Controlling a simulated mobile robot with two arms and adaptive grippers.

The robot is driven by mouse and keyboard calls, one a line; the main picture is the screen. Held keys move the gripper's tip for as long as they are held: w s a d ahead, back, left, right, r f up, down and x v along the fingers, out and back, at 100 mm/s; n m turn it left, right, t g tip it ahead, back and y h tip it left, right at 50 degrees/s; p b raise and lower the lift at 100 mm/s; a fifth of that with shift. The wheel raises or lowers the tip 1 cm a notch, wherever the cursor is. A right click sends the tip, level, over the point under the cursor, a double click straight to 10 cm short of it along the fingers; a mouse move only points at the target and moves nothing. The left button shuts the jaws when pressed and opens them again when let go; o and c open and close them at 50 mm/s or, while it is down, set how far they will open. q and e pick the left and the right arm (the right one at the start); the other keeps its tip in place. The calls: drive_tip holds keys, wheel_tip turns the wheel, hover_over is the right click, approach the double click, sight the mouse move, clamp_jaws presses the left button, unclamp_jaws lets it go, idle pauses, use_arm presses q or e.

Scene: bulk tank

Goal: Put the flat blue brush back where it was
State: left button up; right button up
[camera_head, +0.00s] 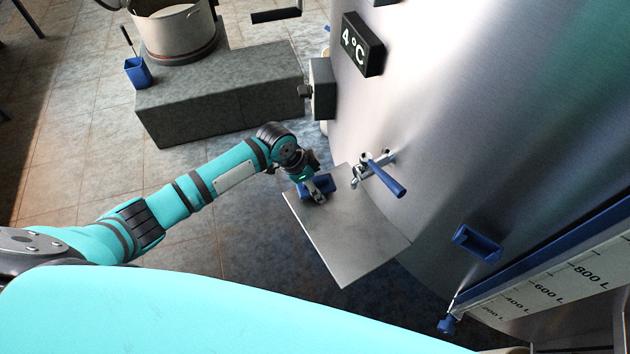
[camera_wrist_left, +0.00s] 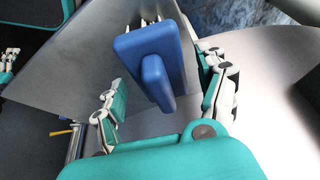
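The flat blue brush (camera_head: 324,184) is at the steel shelf beside the tank, partly covered by my left gripper in the head view. In the left wrist view the brush (camera_wrist_left: 138,52) shows its blue block, raised grip and pale bristles at the far side. My left gripper (camera_head: 316,194) is around it; its fingers (camera_wrist_left: 165,95) stand apart on either side, with gaps showing. Whether the brush rests on the shelf is unclear. A teal and white part, seemingly my right gripper (camera_wrist_left: 9,62), is cut off at the wrist view's left edge.
The steel shelf (camera_head: 345,245) is otherwise bare. A blue-handled valve (camera_head: 385,180) sticks out of the tank above it. An empty-looking blue holder (camera_head: 478,243) is on the tank wall. A stone block (camera_head: 220,100) bears a metal pot (camera_head: 175,35) and blue cup (camera_head: 138,72).

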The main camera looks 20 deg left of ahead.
use_arm(q)
drive_tip(key=v, duration=1.2)
drive_tip(key=shift+r+b, duration=0.25)
drive_tip(key=shift+b, duration=0.2)
drive_tip(key=shift+w, duration=0.1)
